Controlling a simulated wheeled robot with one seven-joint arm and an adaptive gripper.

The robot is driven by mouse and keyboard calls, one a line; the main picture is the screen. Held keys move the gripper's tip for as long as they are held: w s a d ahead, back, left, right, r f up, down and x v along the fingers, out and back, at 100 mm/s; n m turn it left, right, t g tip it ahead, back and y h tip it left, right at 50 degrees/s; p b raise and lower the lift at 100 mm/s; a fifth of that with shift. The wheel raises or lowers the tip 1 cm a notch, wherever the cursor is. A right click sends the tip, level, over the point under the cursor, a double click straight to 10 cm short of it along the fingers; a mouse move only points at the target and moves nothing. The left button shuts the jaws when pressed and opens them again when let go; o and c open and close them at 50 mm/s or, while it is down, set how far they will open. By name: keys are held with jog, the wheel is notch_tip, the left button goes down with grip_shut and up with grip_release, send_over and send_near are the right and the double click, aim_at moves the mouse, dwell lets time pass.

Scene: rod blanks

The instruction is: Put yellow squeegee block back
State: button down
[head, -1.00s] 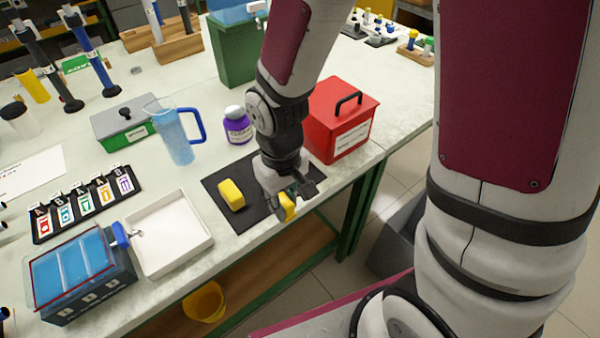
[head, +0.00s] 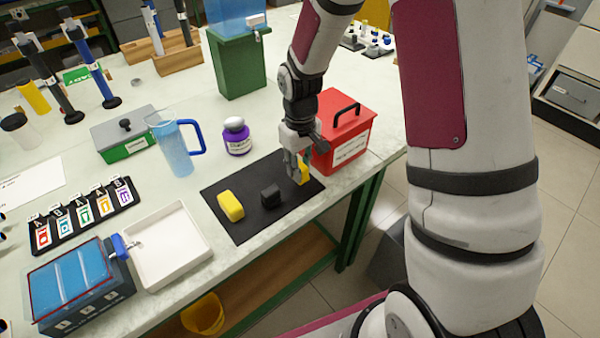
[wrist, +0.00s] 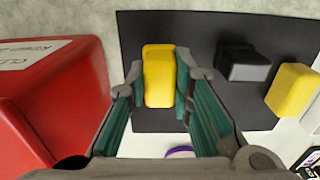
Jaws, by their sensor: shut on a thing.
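My gripper (head: 298,172) is shut on a yellow block (head: 304,173) at the right end of a black mat (head: 245,228). In the wrist view the held yellow block (wrist: 158,75) sits between the two teal-lined fingers, over the mat (wrist: 190,30). I cannot tell whether its underside touches the mat. A dark block (head: 271,196) lies mid-mat, apart from the gripper. A second yellow block (head: 231,206) lies at the mat's left side. Both also show at the right of the wrist view, the dark one (wrist: 243,63) nearer the held block than the yellow one (wrist: 292,90).
A red box (head: 345,130) with a black handle stands close beside my gripper. A purple jar (head: 237,140), a blue pitcher (head: 178,150) and a white tray (head: 165,245) stand left of the mat. The table's front edge is close to the mat.

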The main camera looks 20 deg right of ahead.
aim_at(300, 165)
jog(key=shift+f, duration=1.2)
jog(key=shift+f, duration=0.15)
jog(key=c, duration=1.4)
grip_release()
notch_tip(300, 165, up, 12)
jog(key=shift+r, duration=0.2)
jog(key=s+r+m+t, duration=0.1)
jog(key=s+r, duration=0.4)
jog(key=s, duration=0.3)
jog(key=s+r+m+t, duration=0.1)
jog(key=s+r, duration=0.4)
jog(key=s, duration=0.3)
jog(key=s+r+m+t, duration=0.1)
jog(key=s+r, duration=0.4)
jog(key=s, duration=0.4)
jog(key=shift+s+d+r+m+t, duration=0.1)
jog(key=shift+r+m+t, duration=0.2)
jog(key=shift+r+t, duration=0.1)
